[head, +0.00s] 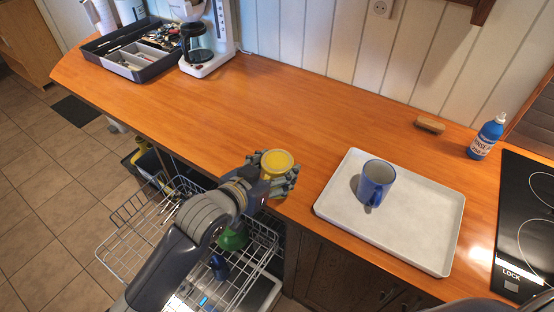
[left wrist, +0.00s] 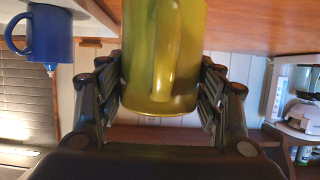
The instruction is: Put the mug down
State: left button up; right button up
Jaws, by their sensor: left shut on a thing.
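A yellow mug (head: 277,162) is in my left gripper (head: 278,180), whose fingers close around its sides. The mug is at the counter's front edge, left of the white tray. In the left wrist view the yellow mug (left wrist: 164,55) fills the middle, its handle facing the camera, with the fingers of the left gripper (left wrist: 162,85) on both sides. I cannot tell whether its base touches anything. A blue mug (head: 376,182) stands on the tray (head: 428,240); it also shows in the left wrist view (left wrist: 48,34). My right gripper is out of view.
Below the counter edge is an open dishwasher with wire racks (head: 128,240) holding a green item (head: 233,238). A coffee maker (head: 222,45) and utensil tray (head: 138,70) stand far left. The wooden counter (head: 300,115) is clear mid-way.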

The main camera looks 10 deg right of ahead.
pick_arm(q)
jog(key=w, duration=0.2)
jog(key=w+d, duration=0.1)
jog(key=w, duration=0.1)
jog(key=shift+w+d+p, duration=0.15)
jog(key=shift+p, duration=0.15)
jog(key=shift+w+d+f, duration=0.1)
jog(key=shift+w+f, duration=0.15)
jog(key=shift+w, duration=0.15)
notch_tip(320, 180, down, 2)
jog(key=shift+f+p, duration=0.1)
jog(key=shift+p, duration=0.35)
jog(key=shift+f, duration=0.55)
jog(key=shift+f, duration=0.1)
jog(key=o, duration=1.3)
jog(key=shift+s+f, duration=0.1)
